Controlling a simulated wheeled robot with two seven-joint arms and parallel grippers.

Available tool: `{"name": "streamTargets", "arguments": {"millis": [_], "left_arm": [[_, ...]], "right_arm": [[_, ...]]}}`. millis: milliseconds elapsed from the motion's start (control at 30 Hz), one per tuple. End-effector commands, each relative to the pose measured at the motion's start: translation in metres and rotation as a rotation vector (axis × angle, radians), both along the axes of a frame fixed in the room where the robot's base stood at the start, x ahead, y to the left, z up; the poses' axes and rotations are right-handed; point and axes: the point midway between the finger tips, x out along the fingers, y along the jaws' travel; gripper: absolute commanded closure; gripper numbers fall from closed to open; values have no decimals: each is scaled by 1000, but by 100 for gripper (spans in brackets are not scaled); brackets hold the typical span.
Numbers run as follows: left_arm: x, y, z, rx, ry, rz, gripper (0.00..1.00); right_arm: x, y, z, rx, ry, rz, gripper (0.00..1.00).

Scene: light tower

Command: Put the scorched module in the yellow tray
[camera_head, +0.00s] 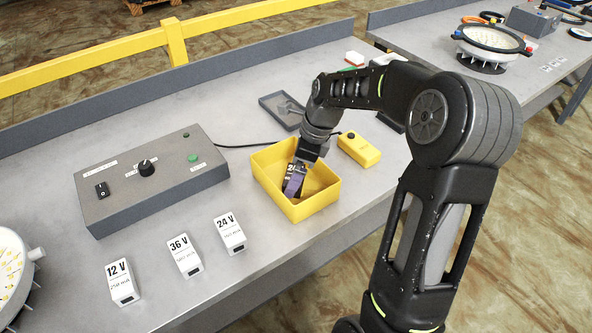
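The yellow tray (307,208) stands on the grey bench near the middle. My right arm reaches in from the right, and its gripper (296,181) points down inside the tray. A small module (292,184) with a white, black-marked label and a dark purplish face is at the fingertips, low in the tray. The gripper looks shut on it. The fingers hide part of the module, so I cannot tell whether it touches the tray floor. My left gripper is not in view.
White modules marked 12 V (122,283), 36 V (185,256) and 24 V (229,233) stand left of the tray. A grey control box (150,180) is behind them. A yellow button box (358,149) and a dark shallow tray (283,110) lie beyond the yellow tray.

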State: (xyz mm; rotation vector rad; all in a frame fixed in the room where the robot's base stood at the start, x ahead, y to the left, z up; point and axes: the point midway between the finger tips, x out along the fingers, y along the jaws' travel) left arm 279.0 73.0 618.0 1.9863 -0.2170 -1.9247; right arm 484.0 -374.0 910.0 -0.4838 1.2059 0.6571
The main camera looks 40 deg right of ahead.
Motion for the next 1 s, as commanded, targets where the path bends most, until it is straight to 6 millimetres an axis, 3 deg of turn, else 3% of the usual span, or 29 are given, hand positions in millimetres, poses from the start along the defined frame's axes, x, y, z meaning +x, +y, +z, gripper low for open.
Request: {"name": "streamTargets", "arguments": {"millis": [167,600,767,1000], "left_arm": [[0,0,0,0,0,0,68],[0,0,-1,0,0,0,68],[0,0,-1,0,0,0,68],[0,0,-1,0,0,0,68]], "right_arm": [[-3,-4,18,-2,-3,-1,1],[-21,-22,100,-1,-4,-1,1],[-25,-24,113,0,-1,0,1],[-25,-25,115,0,0,0,1]]}}
